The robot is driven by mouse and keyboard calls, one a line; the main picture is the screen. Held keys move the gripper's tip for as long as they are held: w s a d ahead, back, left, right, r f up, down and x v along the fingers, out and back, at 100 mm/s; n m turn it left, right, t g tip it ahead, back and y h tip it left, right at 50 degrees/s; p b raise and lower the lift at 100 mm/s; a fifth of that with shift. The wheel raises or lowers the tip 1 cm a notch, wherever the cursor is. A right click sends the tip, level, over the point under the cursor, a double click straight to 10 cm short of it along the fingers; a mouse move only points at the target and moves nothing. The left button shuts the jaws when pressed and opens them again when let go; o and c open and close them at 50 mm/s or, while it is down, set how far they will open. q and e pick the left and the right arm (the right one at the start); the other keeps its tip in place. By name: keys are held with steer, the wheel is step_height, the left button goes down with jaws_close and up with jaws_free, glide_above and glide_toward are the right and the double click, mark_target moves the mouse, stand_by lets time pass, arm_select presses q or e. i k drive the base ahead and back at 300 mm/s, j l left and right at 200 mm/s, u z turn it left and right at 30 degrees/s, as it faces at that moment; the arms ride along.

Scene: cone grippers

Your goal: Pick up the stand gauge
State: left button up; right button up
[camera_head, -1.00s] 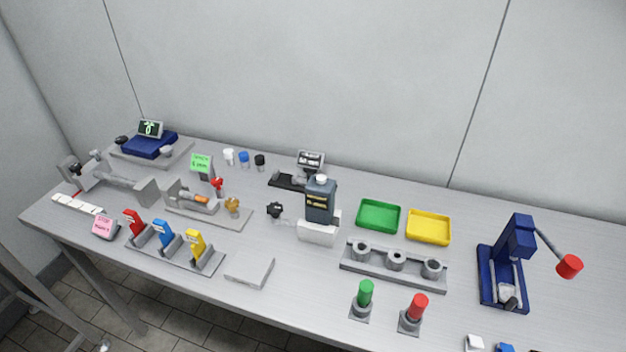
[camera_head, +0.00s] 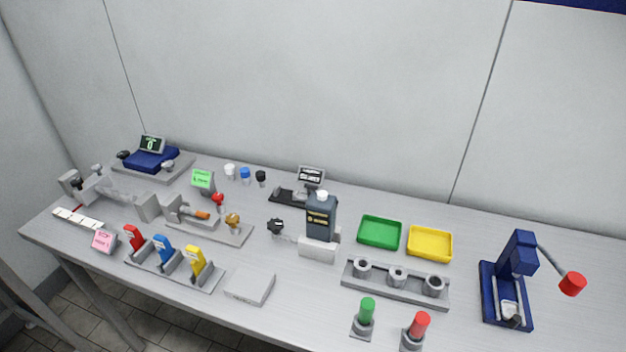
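I cannot tell for sure which object is the stand gauge. A green-handled piece (camera_head: 367,311) and a red-handled piece (camera_head: 418,326) stand upright in small grey bases at the front edge of the table, right of centre. Behind them a grey rack (camera_head: 395,285) carries three ring-shaped pieces. A small dark display on a stand (camera_head: 311,177) is at the back middle, with a black base beside it. Neither of my grippers is in view.
The grey table (camera_head: 300,285) is crowded. A dark bottle (camera_head: 321,217), green tray (camera_head: 380,232), yellow tray (camera_head: 430,243) and blue press (camera_head: 510,280) with a red-ended lever stand on it. Red, blue and yellow upright pieces (camera_head: 164,249) are front left. A flat grey block (camera_head: 250,288) lies front centre.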

mark_target(320, 216)
steer(key=j+z, duration=0.15)
steer(key=j, duration=0.75)
steer(key=j+z, duration=0.15)
steer(key=j, duration=0.8)
steer(key=k, duration=0.05)
